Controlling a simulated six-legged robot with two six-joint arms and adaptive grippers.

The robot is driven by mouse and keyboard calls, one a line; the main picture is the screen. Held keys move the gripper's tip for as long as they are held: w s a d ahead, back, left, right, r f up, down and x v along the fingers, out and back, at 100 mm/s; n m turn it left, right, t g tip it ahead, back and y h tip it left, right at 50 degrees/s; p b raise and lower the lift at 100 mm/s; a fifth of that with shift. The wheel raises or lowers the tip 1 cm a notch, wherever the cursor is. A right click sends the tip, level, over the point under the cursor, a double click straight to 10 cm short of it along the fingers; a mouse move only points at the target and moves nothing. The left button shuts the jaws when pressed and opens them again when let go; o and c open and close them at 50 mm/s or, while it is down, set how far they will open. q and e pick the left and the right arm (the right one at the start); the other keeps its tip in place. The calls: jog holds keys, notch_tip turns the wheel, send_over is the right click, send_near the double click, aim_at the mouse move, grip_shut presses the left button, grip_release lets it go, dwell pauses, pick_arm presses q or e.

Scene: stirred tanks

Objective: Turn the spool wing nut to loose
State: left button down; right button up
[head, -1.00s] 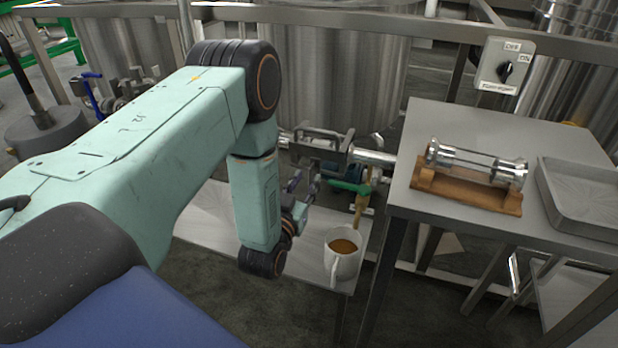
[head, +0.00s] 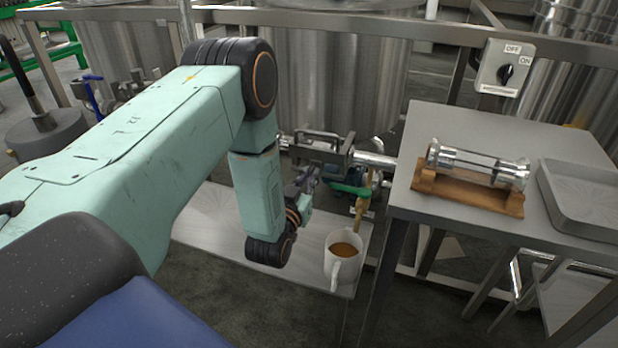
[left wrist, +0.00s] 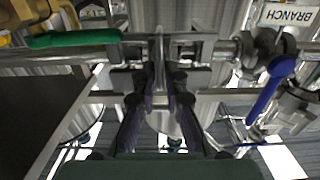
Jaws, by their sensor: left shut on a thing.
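The steel pipe (head: 373,159) runs below the middle tank, with a bracket-like metal clamp (head: 318,142) on it. My left gripper (head: 311,174) reaches up to the underside of this clamp. In the left wrist view the two dark fingers (left wrist: 158,88) are shut on a thin upright metal piece, the wing nut (left wrist: 158,50), at the middle of the pipe fitting. The fingers hide part of the nut, and its turn angle is hard to read. My right gripper is not in view.
A white mug (head: 343,262) of brown liquid stands on the low shelf (head: 215,222), close to my left wrist. A glass spool (head: 478,166) lies on a wooden cradle (head: 466,195) on the right table, beside a metal tray (head: 590,195). A blue-handled valve (left wrist: 268,85) sits right of the gripper.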

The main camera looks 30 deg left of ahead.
pick_arm(q)
jog(key=shift+s, duration=0.1)
dwell(0.5)
jog(key=n+b, duration=0.1)
jog(key=n, duration=0.4)
jog(key=f+n+b, duration=0.1)
jog(key=n+b, duration=0.1)
jog(key=n, duration=0.4)
jog(key=a+f+n+b, duration=0.1)
jog(key=n, duration=0.5)
jog(key=shift+s+a, duration=0.1)
jog(key=shift+s, duration=0.05)
jog(key=shift+n+b, duration=0.3)
jog(key=shift+n, duration=0.1)
jog(key=shift+r, duration=0.1)
jog(key=c, duration=1.4)
grip_release()
jog(key=shift+a+r, duration=0.1)
jog(key=shift+a, duration=0.05)
jog(key=v, duration=1.2)
